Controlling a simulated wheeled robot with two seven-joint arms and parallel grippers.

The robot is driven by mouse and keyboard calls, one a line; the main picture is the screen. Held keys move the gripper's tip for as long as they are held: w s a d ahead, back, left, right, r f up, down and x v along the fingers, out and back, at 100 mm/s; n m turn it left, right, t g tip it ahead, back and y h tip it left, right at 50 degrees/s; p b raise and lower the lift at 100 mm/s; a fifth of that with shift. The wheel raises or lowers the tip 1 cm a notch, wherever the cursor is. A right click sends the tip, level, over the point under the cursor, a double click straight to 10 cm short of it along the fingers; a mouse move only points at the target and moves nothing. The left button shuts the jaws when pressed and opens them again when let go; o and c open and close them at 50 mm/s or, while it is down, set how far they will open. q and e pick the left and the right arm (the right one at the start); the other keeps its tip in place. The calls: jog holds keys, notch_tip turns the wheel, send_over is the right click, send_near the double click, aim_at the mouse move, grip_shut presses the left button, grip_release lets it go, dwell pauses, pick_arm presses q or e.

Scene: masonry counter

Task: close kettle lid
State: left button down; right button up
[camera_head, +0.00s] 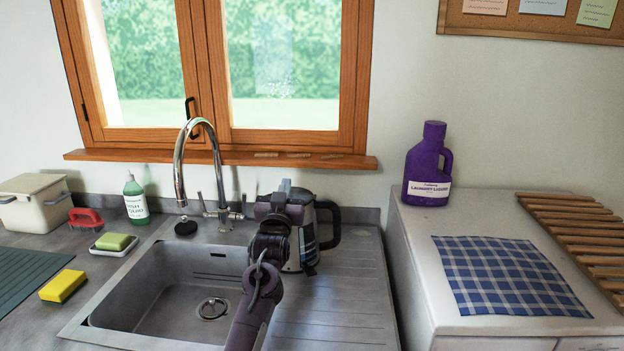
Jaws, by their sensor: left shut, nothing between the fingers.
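The kettle (309,228), grey with a black handle on its right, stands upright on the drainboard just right of the sink basin. My left arm comes up from the bottom of the view and hides much of the kettle's left and front. My left gripper (284,188) is at the height of the kettle's top, in front of or over it. It looks shut, with nothing seen in it. The lid is mostly hidden behind the gripper, so I cannot tell whether it is up or down, or whether the gripper touches it. My right gripper is not in view.
A chrome tap (193,150) rises behind the sink basin (165,290), left of the kettle. A green soap bottle (135,200), sponges and a cream box (35,203) are further left. A purple laundry bottle (427,168) stands on the counter at right. The drainboard before the kettle is clear.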

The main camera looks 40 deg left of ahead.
pick_arm(q)
jog(key=r+p, duration=0.2)
jog(key=r, duration=0.1)
jog(key=shift+w+r, duration=0.15)
jog(key=shift+w, duration=0.05)
jog(key=shift+s+d+r, duration=0.15)
jog(key=shift+s+r, duration=0.05)
jog(key=b+v, duration=0.3)
jog(key=v, duration=0.7)
jog(key=shift+w, duration=0.1)
